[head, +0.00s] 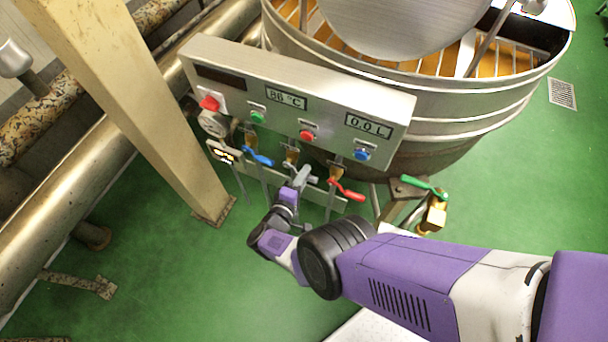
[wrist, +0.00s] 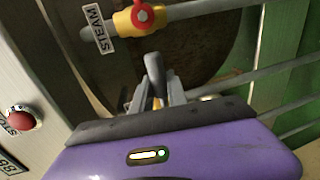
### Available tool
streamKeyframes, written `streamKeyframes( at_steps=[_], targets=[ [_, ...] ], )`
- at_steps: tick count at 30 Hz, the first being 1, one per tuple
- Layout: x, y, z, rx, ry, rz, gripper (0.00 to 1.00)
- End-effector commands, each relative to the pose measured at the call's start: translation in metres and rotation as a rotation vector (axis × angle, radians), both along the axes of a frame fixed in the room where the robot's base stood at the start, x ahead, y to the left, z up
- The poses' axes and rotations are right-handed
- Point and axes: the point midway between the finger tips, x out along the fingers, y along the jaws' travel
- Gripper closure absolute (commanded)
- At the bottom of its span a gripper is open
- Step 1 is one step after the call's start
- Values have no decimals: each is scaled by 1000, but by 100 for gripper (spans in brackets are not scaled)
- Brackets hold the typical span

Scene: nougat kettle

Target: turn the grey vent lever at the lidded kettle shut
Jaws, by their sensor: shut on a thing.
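The grey vent lever (head: 311,179) is in the middle of the row of levers under the steel control panel, between a blue and a red lever. In the wrist view the grey lever (wrist: 153,69) stands between my two fingers, its rounded end showing beyond them. My gripper (head: 299,184) is shut on it; the wrist view shows the fingers (wrist: 156,92) on either side. The lever's pivot is largely hidden. The steel kettle (head: 460,105) stands behind the panel, with a round metal lid over part of its opening.
The blue lever (head: 258,158) and red lever (head: 346,190) flank my gripper closely. The panel (head: 330,92) with coloured buttons overhangs them. A brass valve with green handle (head: 426,187) is to the right. A beige post (head: 125,95) stands left.

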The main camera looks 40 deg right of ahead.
Motion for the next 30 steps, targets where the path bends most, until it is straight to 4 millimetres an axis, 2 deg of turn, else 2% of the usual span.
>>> streamKeyframes(
  at_steps=[6,7,9,10,21,30],
  targets=[
    [2,0,2,-2,-2,2,100],
    [2,0,2,-2,-2,2,77],
    [2,0,2,-2,-3,1,63],
    [2,0,2,-2,-3,1,60],
    [-1,3,2,-1,-1,1,60],
    [-22,42,12,0,0,3,60]
  ],
)
